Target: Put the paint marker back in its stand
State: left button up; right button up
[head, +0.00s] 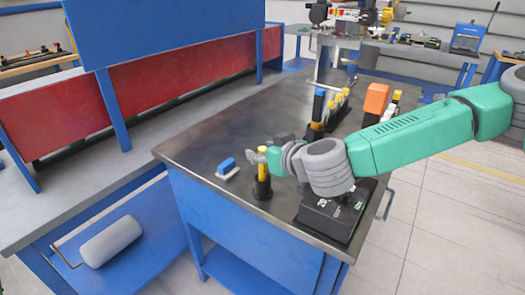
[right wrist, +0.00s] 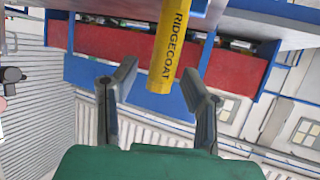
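The paint marker (head: 262,170), yellow with a pale top end, stands upright on the workbench. Its lower end is in or just over a black cup-like stand (head: 262,188); I cannot tell how deep it sits. In the right wrist view the yellow marker (right wrist: 170,50) shows the word RIDGECOAT. My right gripper (head: 255,157) is at the upper part of the marker. Its two fingers (right wrist: 160,82) are spread, one on each side of the marker, with visible gaps. The stand is not seen in the right wrist view. My left gripper is out of view.
A blue-and-white block (head: 227,168) lies left of the stand. A black box (head: 325,218) lies under my right forearm. Behind are a dark bottle with a blue cap (head: 318,105), several yellow-topped items and an orange object (head: 376,98). The bench's (head: 205,145) left part is clear.

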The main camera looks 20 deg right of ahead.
jog(key=shift+s, duration=0.1)
jog(key=shift+s+d+r, duration=0.1)
jog(key=shift+s+r, duration=0.1)
jog(key=shift+s, duration=0.1)
jog(key=v, duration=0.6)
jog(key=s+a+f+g+b, duration=0.1)
jog(key=s+a+f+g, duration=0.15)
jog(key=s+f, duration=0.6)
jog(key=s+a+f+g, duration=0.2)
jog(key=s+f+g, duration=0.25)
jog(key=f, duration=0.75)
jog(key=s+d+f+m+g+h, duration=0.1)
jog(key=s+d+f+g, duration=0.1)
jog(key=s+d+f, duration=0.4)
jog(key=s+d+f+m+g+h+b, duration=0.1)
jog(key=s+d+f+g+h, duration=0.1)
jog(key=s+d+f, duration=0.5)
jog(key=s+d+g, duration=0.1)
jog(key=s, duration=0.3)
jog(key=shift+s+m+h, duration=0.2)
jog(key=shift+m+h, duration=0.1)
jog(key=shift+m, duration=0.1)
jog(key=shift+d, duration=0.1)
